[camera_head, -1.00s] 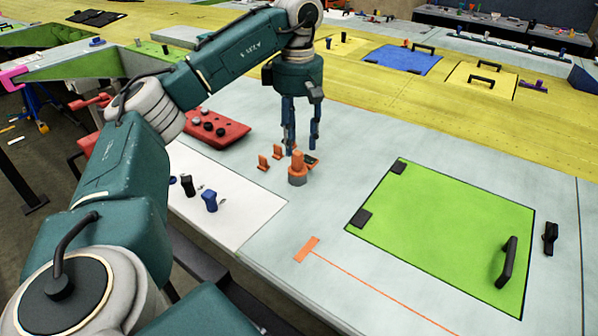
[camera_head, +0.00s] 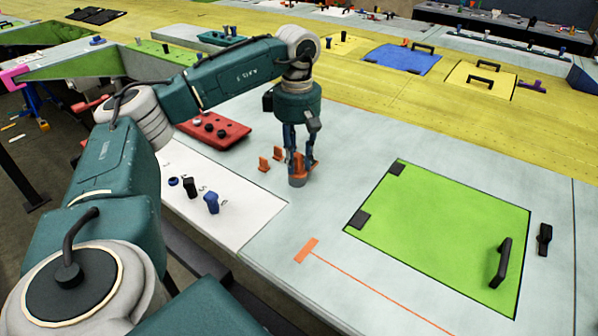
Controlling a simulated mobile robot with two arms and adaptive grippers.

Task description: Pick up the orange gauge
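An upright orange piece on a round grey base (camera_head: 297,182), which looks like the orange gauge, stands on the pale grey surface left of the green panel. My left gripper (camera_head: 301,162) points straight down over it, with its two dark blue fingers on either side of the orange part. The fingers look spread and partly hide the piece. I cannot tell whether they touch it. The grey base still rests on the surface. My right gripper is not in view.
Two small orange pieces (camera_head: 264,164) stand just left of the gripper. A red tray (camera_head: 228,140) with dark knobs lies behind them. A white sheet (camera_head: 245,212) holds small dark and blue parts. A green panel (camera_head: 450,225) with a black handle lies right.

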